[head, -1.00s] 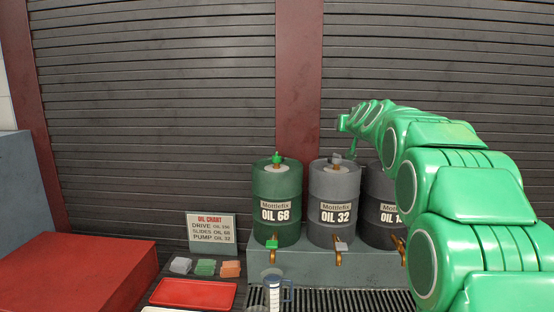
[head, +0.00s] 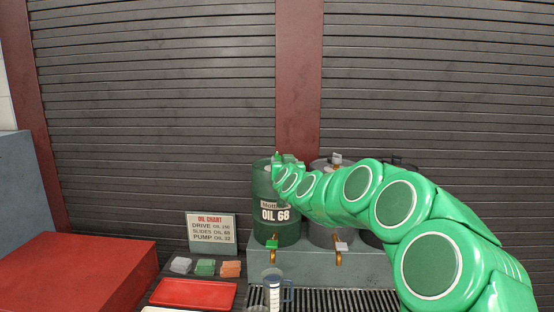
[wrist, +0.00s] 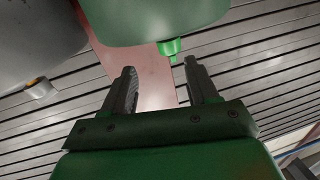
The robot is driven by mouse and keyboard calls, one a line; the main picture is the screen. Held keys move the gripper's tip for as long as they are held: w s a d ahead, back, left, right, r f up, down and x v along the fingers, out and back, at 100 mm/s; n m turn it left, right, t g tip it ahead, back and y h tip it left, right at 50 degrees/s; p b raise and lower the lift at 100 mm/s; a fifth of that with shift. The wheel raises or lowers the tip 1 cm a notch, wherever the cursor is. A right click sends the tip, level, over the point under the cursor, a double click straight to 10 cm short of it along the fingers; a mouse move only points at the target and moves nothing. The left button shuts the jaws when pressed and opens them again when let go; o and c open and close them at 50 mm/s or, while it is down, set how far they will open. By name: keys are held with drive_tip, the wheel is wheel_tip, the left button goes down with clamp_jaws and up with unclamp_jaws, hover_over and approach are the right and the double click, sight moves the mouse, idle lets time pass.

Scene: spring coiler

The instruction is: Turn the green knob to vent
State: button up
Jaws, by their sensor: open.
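The green drum (head: 276,228) marked OIL 68 stands on a grey plinth. Its green top knob (wrist: 170,47) shows in the wrist view, where the picture is upside down. My gripper (wrist: 160,68) is open and empty, its two dark fingers pointing towards the knob. The knob appears just beyond the fingertips, nearer the right finger, with no contact visible. In the head view my gripper (head: 279,160) is at the drum's top and largely hides the knob. I cannot read any vent mark.
A grey OIL 32 drum (head: 323,236) stands to the right, with its grey top knob (head: 337,159), partly behind my arm. A green tap handle (head: 272,244) is low on the green drum. A red tray (head: 195,293) and the oil chart (head: 211,232) are at the front left.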

sight(277, 158)
drive_tip(key=shift+w+a+f, duration=0.1)
drive_tip(key=shift+w+a, duration=0.35)
drive_tip(key=shift+w, duration=0.75)
drive_tip(key=shift+w+a+f, duration=0.1)
drive_tip(key=shift+w+a, duration=0.35)
drive_tip(key=shift+w, duration=0.75)
drive_tip(key=shift+w+a, duration=0.45)
drive_tip(key=shift+w, duration=0.75)
drive_tip(key=c, duration=0.9)
